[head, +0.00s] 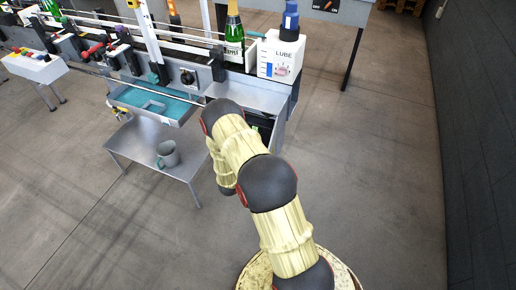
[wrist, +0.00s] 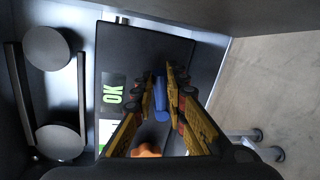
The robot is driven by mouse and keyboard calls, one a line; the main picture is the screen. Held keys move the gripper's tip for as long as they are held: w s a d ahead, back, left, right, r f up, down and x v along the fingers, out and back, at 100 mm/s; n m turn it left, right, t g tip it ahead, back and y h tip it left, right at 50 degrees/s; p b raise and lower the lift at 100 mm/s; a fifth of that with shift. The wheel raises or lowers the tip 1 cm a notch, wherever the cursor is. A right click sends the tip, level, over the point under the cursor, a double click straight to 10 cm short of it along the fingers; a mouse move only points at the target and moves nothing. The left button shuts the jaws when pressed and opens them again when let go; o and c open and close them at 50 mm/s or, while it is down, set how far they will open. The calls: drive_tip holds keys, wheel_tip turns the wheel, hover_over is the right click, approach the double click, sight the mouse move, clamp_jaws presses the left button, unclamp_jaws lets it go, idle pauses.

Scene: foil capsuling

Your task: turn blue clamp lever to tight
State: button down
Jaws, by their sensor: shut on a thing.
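The blue clamp lever (wrist: 161,98) shows in the wrist view as a narrow blue bar on a dark panel. My gripper (wrist: 164,82) has its two yellow-brown fingers on either side of the lever, shut on it. A green "OK" label (wrist: 112,94) lies on the panel just left of the fingers. An orange part (wrist: 147,151) shows low between the fingers. In the head view my arm covers the lever and the gripper, by the end of the machine. I cannot tell how far the lever is turned.
Two round dark knobs or discs (wrist: 47,48) with bars sit left of the panel. In the head view, a white LUBE container (head: 280,55) and a green bottle (head: 234,40) stand on the machine. A grey mug (head: 167,155) stands on a low metal table (head: 135,150). Floor at right is clear.

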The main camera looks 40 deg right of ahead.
drive_tip(key=shift+s+f+m+t+b, duration=0.15)
drive_tip(key=shift+f+m+t+b, duration=0.15)
drive_tip(key=shift+f+m+b, duration=0.35)
drive_tip(key=c, duration=1.9)
unclamp_jaws()
drive_tip(key=shift+o, duration=0.5)
drive_tip(key=shift+r, duration=0.1)
drive_tip(key=v, duration=1.2)
drive_tip(key=shift+r, duration=0.2)
drive_tip(key=shift+d, duration=0.1)
